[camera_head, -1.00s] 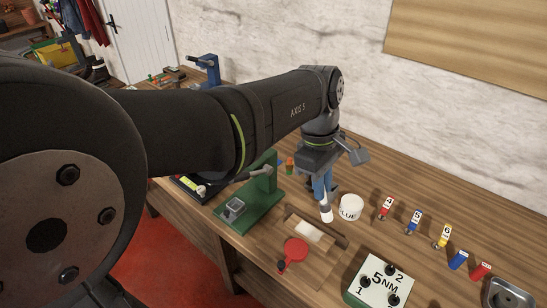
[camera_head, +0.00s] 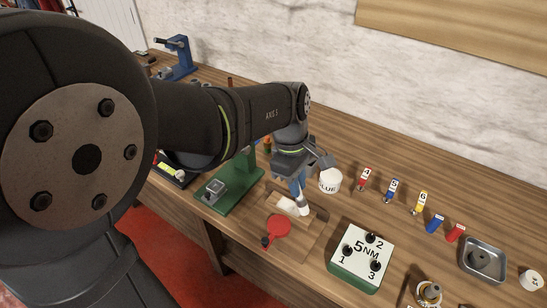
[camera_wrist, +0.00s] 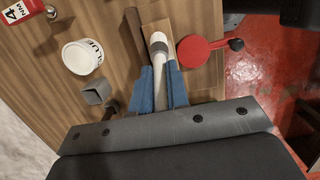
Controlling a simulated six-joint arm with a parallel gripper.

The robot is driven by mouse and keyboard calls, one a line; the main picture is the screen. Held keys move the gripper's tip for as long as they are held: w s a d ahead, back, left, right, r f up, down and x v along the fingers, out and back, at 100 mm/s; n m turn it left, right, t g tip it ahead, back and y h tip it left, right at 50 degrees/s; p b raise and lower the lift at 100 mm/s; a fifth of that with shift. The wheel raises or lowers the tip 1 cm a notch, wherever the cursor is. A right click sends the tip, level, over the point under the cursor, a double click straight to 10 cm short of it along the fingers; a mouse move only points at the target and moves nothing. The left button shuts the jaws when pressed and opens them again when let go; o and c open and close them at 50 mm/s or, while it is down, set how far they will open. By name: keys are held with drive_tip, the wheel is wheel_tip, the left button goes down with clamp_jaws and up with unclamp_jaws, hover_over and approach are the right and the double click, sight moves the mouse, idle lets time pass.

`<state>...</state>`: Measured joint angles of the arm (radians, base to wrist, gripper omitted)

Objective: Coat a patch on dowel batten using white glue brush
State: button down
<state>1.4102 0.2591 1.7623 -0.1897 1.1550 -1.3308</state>
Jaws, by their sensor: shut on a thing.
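My gripper (camera_head: 298,188) has blue fingers and is shut on the white glue brush (camera_head: 304,209), which points down. In the wrist view the fingers (camera_wrist: 160,90) hold the brush (camera_wrist: 161,72), with its grey and white tip over a pale wooden piece (camera_wrist: 155,14), apparently the dowel batten. A dark brown strip (camera_wrist: 134,32) runs beside it. In the head view a white area (camera_head: 286,206) lies on the work spot next to the brush. I cannot tell whether the tip touches. The white glue pot (camera_head: 329,181) stands just behind, to the right; it also shows in the wrist view (camera_wrist: 78,59).
A red round paddle (camera_head: 278,228) lies in front of the work spot. A green press (camera_head: 240,192) stands to the left. Numbered tools (camera_head: 391,190) and a metal tray (camera_head: 483,258) lie farther right.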

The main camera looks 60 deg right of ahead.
drive_tip(key=shift+w+f, duration=0.15)
drive_tip(key=shift+w, duration=0.3)
drive_tip(key=shift+w+f, duration=0.15)
drive_tip(key=shift+w, duration=1.35)
drive_tip(key=shift+s+r, duration=0.2)
drive_tip(key=shift+s, duration=1.8)
drive_tip(key=shift+r, duration=3.9)
drive_tip(key=shift+w, duration=0.1)
